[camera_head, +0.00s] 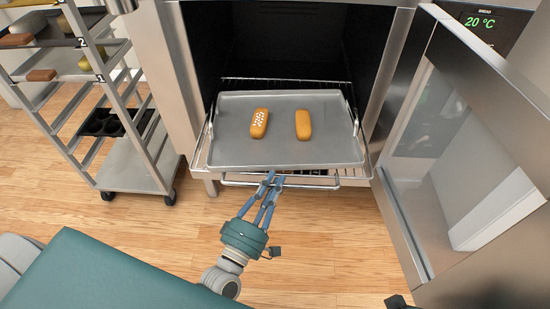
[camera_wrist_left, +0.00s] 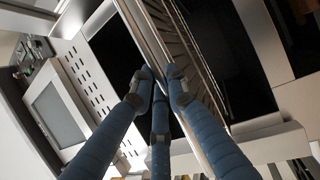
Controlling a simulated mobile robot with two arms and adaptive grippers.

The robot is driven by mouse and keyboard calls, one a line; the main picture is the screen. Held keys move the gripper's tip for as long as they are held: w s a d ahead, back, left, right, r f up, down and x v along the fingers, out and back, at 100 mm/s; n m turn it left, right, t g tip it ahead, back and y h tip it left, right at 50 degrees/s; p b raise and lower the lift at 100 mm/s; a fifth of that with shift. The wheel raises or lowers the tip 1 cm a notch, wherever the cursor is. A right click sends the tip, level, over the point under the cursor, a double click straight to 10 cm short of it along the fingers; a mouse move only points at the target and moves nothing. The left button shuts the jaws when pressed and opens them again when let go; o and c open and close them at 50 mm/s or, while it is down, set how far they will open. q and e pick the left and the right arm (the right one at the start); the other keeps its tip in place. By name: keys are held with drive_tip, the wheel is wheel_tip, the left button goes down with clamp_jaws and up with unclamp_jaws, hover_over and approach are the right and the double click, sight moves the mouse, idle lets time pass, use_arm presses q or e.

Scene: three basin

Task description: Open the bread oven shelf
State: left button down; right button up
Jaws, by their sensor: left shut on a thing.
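The bread oven (camera_head: 290,45) stands open in the head view, its glass door (camera_head: 450,150) swung out to the right. Its wire shelf (camera_head: 325,180) sticks out of the opening at the front. A metal tray (camera_head: 285,155) rests on the shelf. My left gripper (camera_head: 270,180) is shut on the shelf's front bar. The left wrist view shows its blue fingers (camera_wrist_left: 160,85) around the thin metal bar, beside the wire grid (camera_wrist_left: 190,50).
Two bread loaves (camera_head: 260,123) (camera_head: 303,124) lie on the tray. A wheeled metal rack (camera_head: 130,160) with pans and loaves stands to the left. Wooden floor (camera_head: 330,235) is free in front of the oven.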

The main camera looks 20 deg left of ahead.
use_arm(q)
drive_tip(key=s+d+p, duration=0.1)
drive_tip(key=s, duration=0.5)
drive_tip(key=shift+s+d, duration=0.15)
drive_tip(key=shift+d, duration=0.2)
use_arm(e)
wheel_tip(320, 180, down, 5)
drive_tip(key=shift+a+r, duration=0.1)
use_arm(q)
drive_tip(key=c, duration=1.7)
unclamp_jaws()
use_arm(e)
drive_tip(key=shift+w, duration=0.1)
use_arm(q)
drive_tip(key=v, duration=1.2)
drive_tip(key=shift+f, duration=0.1)
